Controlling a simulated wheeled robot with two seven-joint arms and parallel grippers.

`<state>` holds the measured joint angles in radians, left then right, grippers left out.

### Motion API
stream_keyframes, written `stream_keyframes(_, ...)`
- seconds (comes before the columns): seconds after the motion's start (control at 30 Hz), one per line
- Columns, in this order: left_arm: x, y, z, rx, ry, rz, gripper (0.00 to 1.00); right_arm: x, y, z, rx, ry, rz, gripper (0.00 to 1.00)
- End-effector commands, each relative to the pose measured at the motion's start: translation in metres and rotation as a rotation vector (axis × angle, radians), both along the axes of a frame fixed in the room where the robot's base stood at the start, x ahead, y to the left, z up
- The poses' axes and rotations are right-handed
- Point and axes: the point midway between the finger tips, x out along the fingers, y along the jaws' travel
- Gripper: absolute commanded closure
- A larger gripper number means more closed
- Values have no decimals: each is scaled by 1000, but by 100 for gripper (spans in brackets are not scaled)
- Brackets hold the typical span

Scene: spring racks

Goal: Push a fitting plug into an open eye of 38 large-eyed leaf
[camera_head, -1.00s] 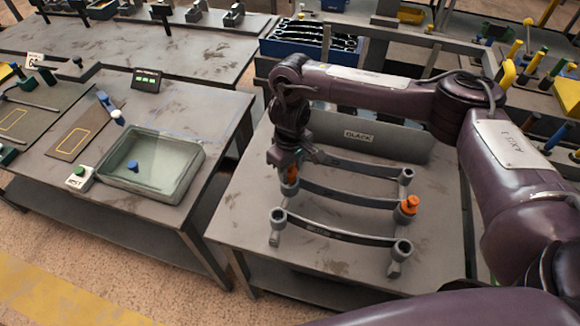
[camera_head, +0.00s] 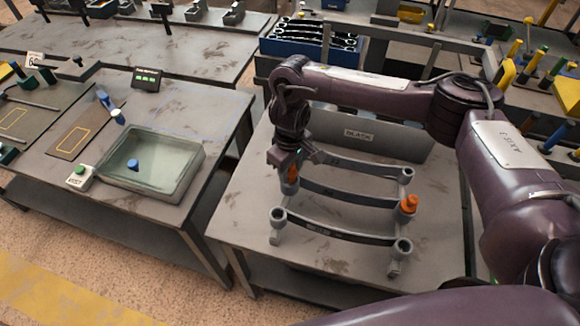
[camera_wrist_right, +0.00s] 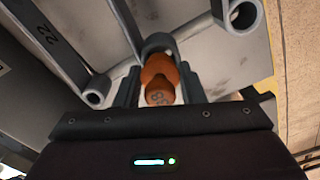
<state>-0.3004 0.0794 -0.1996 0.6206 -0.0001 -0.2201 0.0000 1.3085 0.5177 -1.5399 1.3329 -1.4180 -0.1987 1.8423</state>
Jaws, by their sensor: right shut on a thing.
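Three curved grey spring leaves lie across a rack. The middle leaf (camera_head: 345,192) has an orange plug (camera_head: 409,204) standing in its right eye. My right gripper (camera_head: 290,160) is over the left end of this leaf and shut on another orange plug (camera_head: 292,173). In the right wrist view the held plug (camera_wrist_right: 160,88) carries dark digits and sits between the fingers, in line with a grey eye (camera_wrist_right: 158,42). I cannot tell how deep it is in that eye. My left gripper is out of view.
The front leaf (camera_head: 335,234) and back leaf (camera_head: 350,167) lie beside it. In the wrist view, a neighbouring leaf is marked 22 (camera_wrist_right: 50,38). A panel marked BLACK (camera_head: 375,138) stands behind. A glass tray (camera_head: 185,180) with a blue plug (camera_head: 133,165) stands on the left table.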

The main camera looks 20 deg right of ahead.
Motion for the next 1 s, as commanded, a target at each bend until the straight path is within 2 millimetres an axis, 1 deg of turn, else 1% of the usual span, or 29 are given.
stream_keyframes(0.87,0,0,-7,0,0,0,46,0,0,-18,1,-1,0,80)
stream_keyframes(0.9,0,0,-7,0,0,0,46,0,0,-18,1,-1,0,60)
stream_keyframes(1.0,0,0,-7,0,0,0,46,0,0,-18,1,-1,0,47)
